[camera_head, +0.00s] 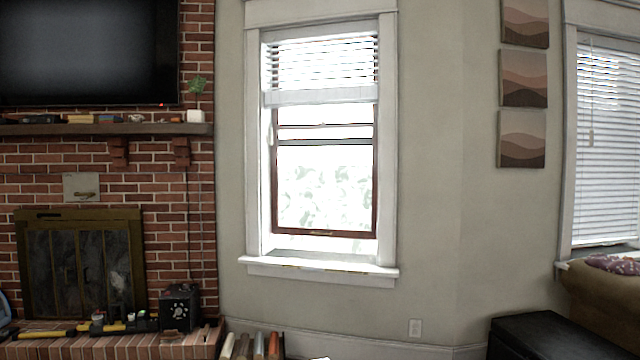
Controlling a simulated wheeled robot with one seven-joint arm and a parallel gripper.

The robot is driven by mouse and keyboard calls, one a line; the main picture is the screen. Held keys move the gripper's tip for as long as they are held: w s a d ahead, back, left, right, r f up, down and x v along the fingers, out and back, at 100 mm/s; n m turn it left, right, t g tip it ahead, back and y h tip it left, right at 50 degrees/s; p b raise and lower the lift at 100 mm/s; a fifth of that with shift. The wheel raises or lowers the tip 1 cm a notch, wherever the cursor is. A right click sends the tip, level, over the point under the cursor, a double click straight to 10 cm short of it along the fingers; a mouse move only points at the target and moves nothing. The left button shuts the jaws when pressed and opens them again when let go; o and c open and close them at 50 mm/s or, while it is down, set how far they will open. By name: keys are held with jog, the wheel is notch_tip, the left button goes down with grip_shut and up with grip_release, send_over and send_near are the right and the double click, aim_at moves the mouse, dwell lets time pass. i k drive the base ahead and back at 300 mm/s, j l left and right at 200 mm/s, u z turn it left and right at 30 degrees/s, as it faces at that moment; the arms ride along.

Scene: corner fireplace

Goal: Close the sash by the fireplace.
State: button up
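The window by the fireplace stands in the middle of the head view, in a white frame (388,150). Its lower sash (325,233) has a dark reddish-brown border, and its bottom rail sits a little above the white sill (320,268). A bright strip shows between the rail and the sill. A dark horizontal rail crosses the upper part of the glass. A partly raised white blind (320,96) covers the top. My gripper is not in view.
The brick fireplace (165,230) with a mantel is at left; a black box (180,307) and tools lie on its hearth. Several books (250,345) stand on the floor below the window. A black chest (550,338) and a sofa (605,300) are at lower right.

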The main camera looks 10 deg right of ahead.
aim_at(371, 235)
jog(key=i+u, duration=0.1)
jog(key=u, duration=0.35)
jog(key=i+l+u, duration=0.3)
jog(key=i+l, duration=0.15)
jog(key=i+l+u, duration=0.3)
jog(key=l, duration=0.35)
jog(key=i, duration=0.1)
